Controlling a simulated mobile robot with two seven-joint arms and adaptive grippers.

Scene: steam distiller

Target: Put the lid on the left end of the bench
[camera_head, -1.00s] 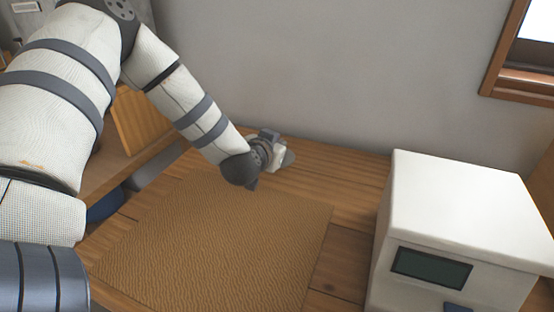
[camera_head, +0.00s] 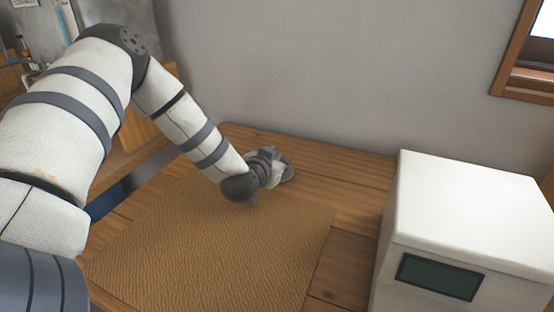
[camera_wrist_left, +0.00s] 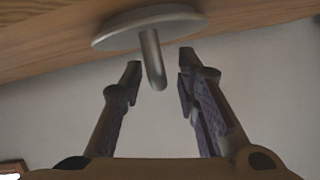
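The lid (camera_wrist_left: 118,36) is a flat, pale grey disc with a bent rod handle (camera_wrist_left: 152,60). In the left wrist view it appears at the top, against the wooden bench. In the head view a bit of grey that looks like the lid (camera_head: 288,173) shows just beyond my left gripper (camera_head: 268,165), which hides most of it. In the left wrist view my left gripper (camera_wrist_left: 160,63) is open, with one finger on each side of the handle's tip and visible gaps between. My right gripper is not in view.
A woven brown mat (camera_head: 215,245) covers much of the wooden bench (camera_head: 345,185). A white box with a dark display (camera_head: 470,205) stands at the right. A grey wall (camera_head: 300,70) rises behind the bench. Bare bench lies between the mat and the box.

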